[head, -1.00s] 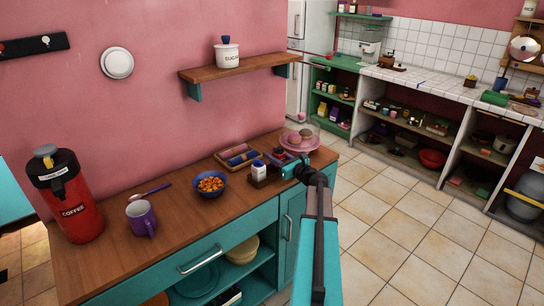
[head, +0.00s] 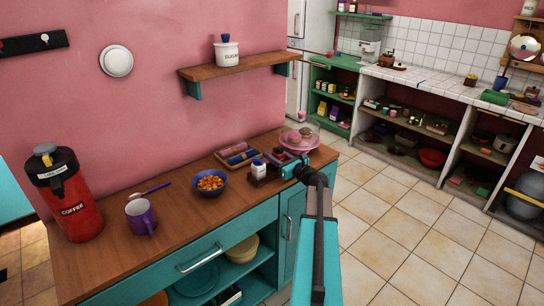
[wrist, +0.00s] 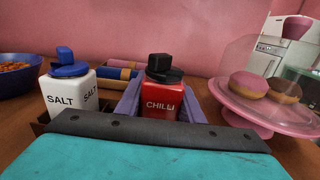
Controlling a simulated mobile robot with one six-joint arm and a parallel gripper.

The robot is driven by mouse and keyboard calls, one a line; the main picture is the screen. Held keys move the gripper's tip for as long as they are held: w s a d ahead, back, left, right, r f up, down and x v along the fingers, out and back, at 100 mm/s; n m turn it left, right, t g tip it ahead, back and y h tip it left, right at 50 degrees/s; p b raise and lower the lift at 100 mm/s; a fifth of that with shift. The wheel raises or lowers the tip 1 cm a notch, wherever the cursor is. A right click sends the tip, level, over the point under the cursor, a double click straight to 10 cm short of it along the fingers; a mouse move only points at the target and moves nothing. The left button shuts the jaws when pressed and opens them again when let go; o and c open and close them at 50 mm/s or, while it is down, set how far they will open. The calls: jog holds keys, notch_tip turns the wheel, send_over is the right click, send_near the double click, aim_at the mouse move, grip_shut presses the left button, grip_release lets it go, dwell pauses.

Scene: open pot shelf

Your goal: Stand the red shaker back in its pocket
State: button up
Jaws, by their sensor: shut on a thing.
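The red shaker (wrist: 162,100), marked CHILLI with a black lid, stands upright between the purple fingers of my gripper (wrist: 160,104) in the wrist view. In the head view my gripper (head: 285,160) is over the counter, just right of the salt shaker, and largely hides the red shaker. The white salt shaker (wrist: 70,92) with a blue lid stands in the dark wooden holder (head: 262,180). My gripper's body covers the lower part of the wrist view, so the red shaker's base and the free pocket are hidden.
A pink cake stand (wrist: 238,108) with doughnuts under a clear dome is close on the right. Rolled cloths in a tray (head: 238,164) lie behind. A blue bowl (head: 210,192) of orange food is left of the holder. A shelf (head: 235,70) hangs above.

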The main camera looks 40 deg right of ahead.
jog(key=shift+f+b, duration=0.3)
jog(key=shift+f, duration=0.2)
dwell(0.4)
jog(key=o, duration=1.2)
jog(key=shift+o, duration=0.2)
jog(key=shift+s, duration=0.2)
jog(key=s+a+b, duration=0.1)
jog(key=s+b, duration=0.1)
jog(key=s, duration=1.1)
jog(key=shift+s+b, duration=0.25)
jog(key=shift+b, duration=0.1)
